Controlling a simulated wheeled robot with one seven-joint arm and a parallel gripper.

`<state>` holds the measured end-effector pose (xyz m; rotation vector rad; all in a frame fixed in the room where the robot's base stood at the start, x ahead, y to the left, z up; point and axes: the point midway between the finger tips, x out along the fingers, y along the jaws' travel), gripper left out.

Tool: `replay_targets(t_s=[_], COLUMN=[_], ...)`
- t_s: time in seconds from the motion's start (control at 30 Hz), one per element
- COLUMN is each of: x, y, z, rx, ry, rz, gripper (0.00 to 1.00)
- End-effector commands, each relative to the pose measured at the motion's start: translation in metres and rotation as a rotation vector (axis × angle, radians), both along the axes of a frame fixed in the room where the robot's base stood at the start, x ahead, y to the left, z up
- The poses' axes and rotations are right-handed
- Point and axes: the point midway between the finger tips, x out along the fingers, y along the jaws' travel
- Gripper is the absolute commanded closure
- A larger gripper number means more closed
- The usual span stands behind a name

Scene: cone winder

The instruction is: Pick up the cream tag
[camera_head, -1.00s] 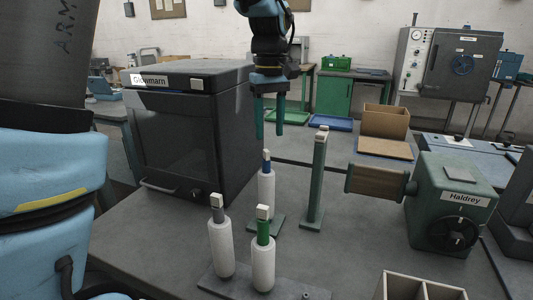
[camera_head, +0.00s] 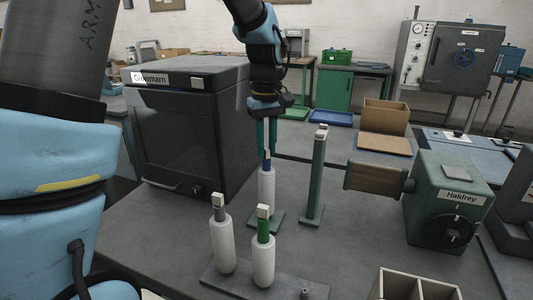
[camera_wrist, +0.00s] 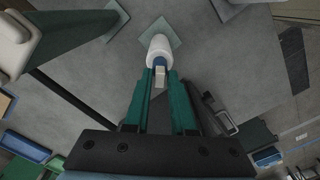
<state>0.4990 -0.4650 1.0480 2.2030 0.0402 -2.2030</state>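A cream tag (camera_head: 267,154) sits on top of a blue-collared white cone (camera_head: 266,186), which stands upright on a green base. In the wrist view the tag (camera_wrist: 160,75) shows as a small pale block between the fingertips. My gripper (camera_head: 267,149) is straight above the cone, its two green fingers pointing down on either side of the tag. It also shows in the wrist view (camera_wrist: 160,77). The fingers are close to the tag, and I cannot tell whether they touch it. Similar pale tags top the grey-collared cone (camera_head: 218,200), the green-collared cone (camera_head: 263,211) and a green post (camera_head: 321,130).
A dark cabinet labelled Glowmarn (camera_head: 180,130) stands just left of my gripper. The green post (camera_head: 316,180) stands close on the right. A green Haldrey machine (camera_head: 445,200) and a divided box (camera_head: 415,287) are further right. Bare table lies between.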

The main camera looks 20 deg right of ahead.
Motion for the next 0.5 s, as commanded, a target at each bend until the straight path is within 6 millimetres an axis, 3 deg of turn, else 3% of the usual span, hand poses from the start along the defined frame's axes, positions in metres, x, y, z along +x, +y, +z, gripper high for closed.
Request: replay_targets(t_s=[0.2,0.5], x=[0.0000,0.0002], y=[0.0000,-0.0002], z=[0.0002,0.0017], rx=[0.000,-0.001], ry=[0.000,-0.001], rz=[0.000,0.000], gripper=[1.00,1.00])
